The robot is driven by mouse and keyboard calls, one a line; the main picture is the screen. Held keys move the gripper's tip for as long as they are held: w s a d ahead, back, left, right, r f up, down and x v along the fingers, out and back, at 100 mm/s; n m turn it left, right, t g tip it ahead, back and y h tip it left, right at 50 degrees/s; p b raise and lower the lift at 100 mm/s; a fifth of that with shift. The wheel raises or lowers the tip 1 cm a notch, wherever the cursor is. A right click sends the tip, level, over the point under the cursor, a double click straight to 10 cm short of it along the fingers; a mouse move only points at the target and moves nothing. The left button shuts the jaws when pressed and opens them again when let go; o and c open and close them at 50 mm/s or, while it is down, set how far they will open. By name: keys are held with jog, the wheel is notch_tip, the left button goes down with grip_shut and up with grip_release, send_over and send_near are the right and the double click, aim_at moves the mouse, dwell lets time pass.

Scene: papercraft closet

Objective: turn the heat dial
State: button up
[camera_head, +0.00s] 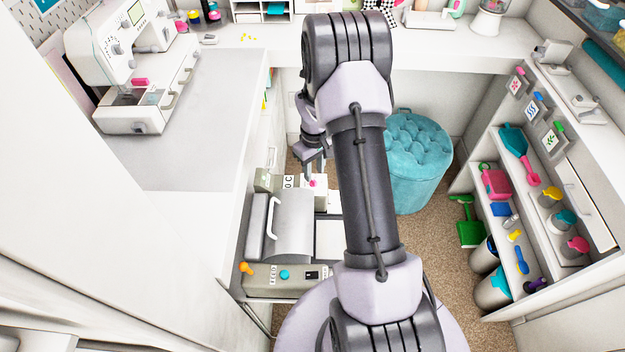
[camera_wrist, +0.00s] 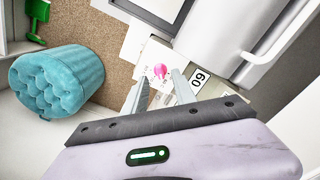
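A grey-and-white machine (camera_head: 280,225) with a curved handle stands in the lower middle of the head view. I cannot tell for certain which is the heat dial. My gripper (camera_head: 315,170) is open and empty above the pink part, which appears between the fingertips in the wrist view (camera_wrist: 160,78). Contact cannot be told.
A white counter (camera_head: 200,130) with a sewing machine (camera_head: 130,55) is at the left. A teal tufted stool (camera_head: 415,165) stands right of my arm. A shelf unit (camera_head: 535,190) with tools and a green dustpan (camera_head: 468,230) are at the right. Carpet between them is open.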

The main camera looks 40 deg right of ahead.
aim_at(313, 180)
jog(key=shift+w+f+b, duration=0.1)
jog(key=shift+f+b, duration=0.25)
jog(key=shift+f, duration=1.55)
jog(key=shift+c, duration=0.4)
grip_shut()
jog(key=m+b, duration=0.1)
jog(key=m, duration=0.3)
jog(key=shift+m, duration=0.4)
jog(key=shift+m+b, duration=0.9)
jog(key=shift+m, duration=1.6)
